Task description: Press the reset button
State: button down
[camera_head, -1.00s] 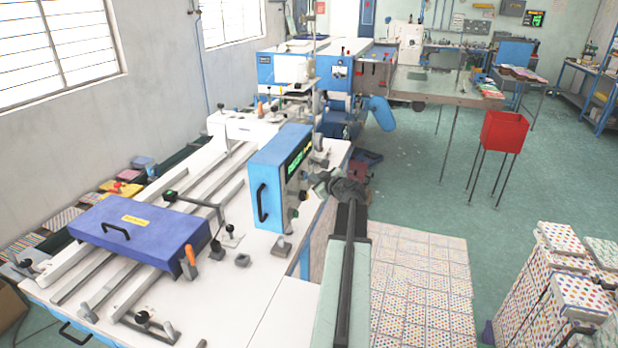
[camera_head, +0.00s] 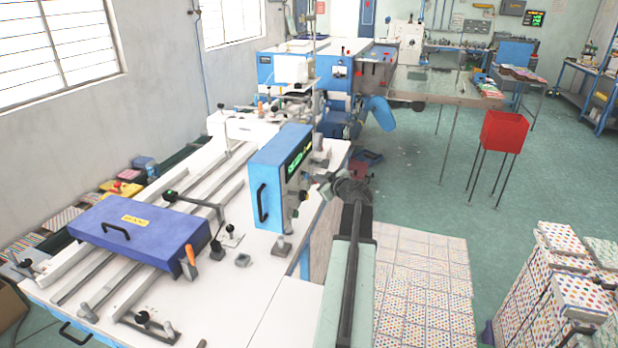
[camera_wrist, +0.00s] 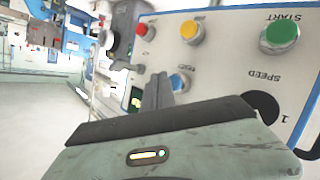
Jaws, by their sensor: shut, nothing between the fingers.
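The blue control box (camera_head: 279,180) stands on the white machine table. In the wrist view its grey panel (camera_wrist: 225,80) shows a red button (camera_wrist: 146,31), a yellow button (camera_wrist: 191,31), a green button (camera_wrist: 281,36) marked START, and a blue button (camera_wrist: 181,81). The panel appears upside down there, and I cannot read which label says reset. My gripper (camera_head: 322,186) is shut and empty, close to the panel's right side. In the wrist view its fingertips (camera_wrist: 161,78) overlap the left edge of the blue button. I cannot tell whether they touch it.
A black knob (camera_wrist: 262,107) marked SPEED sits on the panel. A purple-blue cover (camera_head: 140,232) lies on the rails to the left. Spotted boxes (camera_head: 555,285) stand at the lower right. Open green floor lies beyond them, around a red bin (camera_head: 504,131).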

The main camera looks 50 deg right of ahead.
jog(key=s, duration=0.1)
jog(key=s+d, duration=0.1)
jog(key=s, duration=0.2)
jog(key=shift+s+d, duration=0.25)
jog(key=shift+s, duration=0.15)
dwell(0.7)
